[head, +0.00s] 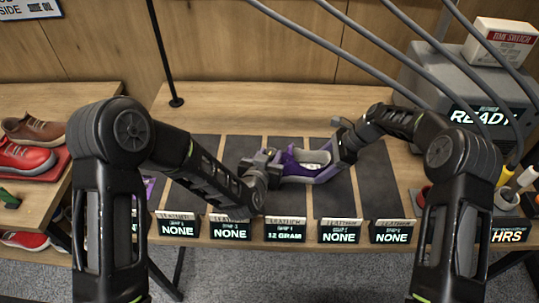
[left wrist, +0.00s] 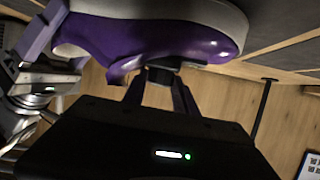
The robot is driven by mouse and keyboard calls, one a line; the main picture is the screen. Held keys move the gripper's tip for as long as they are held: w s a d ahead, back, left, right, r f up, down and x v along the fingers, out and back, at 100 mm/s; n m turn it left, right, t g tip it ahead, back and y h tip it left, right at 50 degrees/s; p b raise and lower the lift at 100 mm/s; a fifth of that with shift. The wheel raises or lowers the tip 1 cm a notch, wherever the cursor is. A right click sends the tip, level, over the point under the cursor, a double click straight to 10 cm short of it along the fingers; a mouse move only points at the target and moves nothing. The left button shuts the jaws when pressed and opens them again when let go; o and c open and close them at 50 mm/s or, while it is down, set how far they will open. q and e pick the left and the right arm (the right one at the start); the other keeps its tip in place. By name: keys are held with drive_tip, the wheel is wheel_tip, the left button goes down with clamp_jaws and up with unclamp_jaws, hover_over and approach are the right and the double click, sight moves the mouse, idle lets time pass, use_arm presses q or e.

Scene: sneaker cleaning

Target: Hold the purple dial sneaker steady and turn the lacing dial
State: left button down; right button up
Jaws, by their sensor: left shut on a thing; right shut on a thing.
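The purple dial sneaker (head: 306,158) is at the middle mat strip, toe to the left in the head view. In the left wrist view it appears upside down, with purple upper (left wrist: 160,40) and grey-white sole. My left gripper (head: 266,164) is at its front part. Its dark fingers (left wrist: 160,82) close on a small dark part at the top of the upper, which looks like the lacing dial (left wrist: 182,62); the fingertips partly hide it. My right gripper (head: 338,153) is shut on the sneaker's heel end at the right.
Dark mat strips (head: 195,160) cover the table, with several signs along the front edge. A red sneaker (head: 26,157) and a brown one stand on the left shelf. A grey machine marked READY (head: 440,80) stands at the back right.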

use_arm(q)
drive_tip(key=c, duration=1)
unclamp_jaws()
drive_tip(key=shift+o, duration=0.2)
drive_tip(key=shift+s, duration=0.2)
drive_tip(key=shift+s+r, duration=0.15)
drive_tip(key=shift+s, duration=0.1)
drive_tip(key=v, duration=0.7)
drive_tip(key=shift+a, duration=0.25)
